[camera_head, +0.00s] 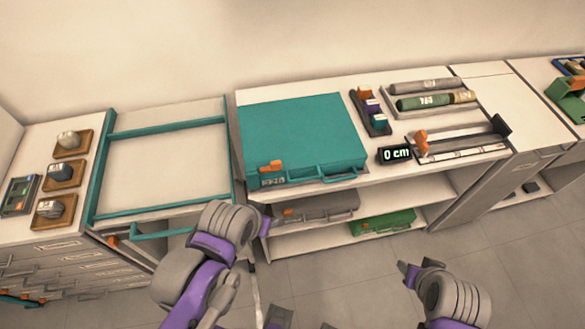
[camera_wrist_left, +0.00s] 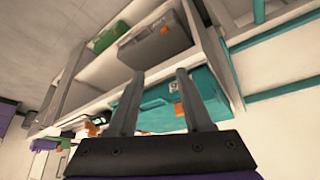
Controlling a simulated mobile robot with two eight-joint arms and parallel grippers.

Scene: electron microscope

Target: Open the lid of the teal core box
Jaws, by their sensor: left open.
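The teal core box (camera_head: 300,130) lies flat on the white counter in the middle of the head view, with its lid down. An orange latch (camera_head: 270,168) and a teal handle (camera_head: 326,172) are on its front side. My left gripper (camera_head: 265,222) is in front of and below the box's front left corner, apart from it. In the left wrist view its two fingers (camera_wrist_left: 159,73) are spread and empty, with part of the teal box (camera_wrist_left: 204,91) behind them. My right gripper (camera_head: 404,269) is low in front of the counter, its fingers too small to read.
A grey case (camera_head: 315,208) and a green case (camera_head: 382,222) sit on shelves below.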

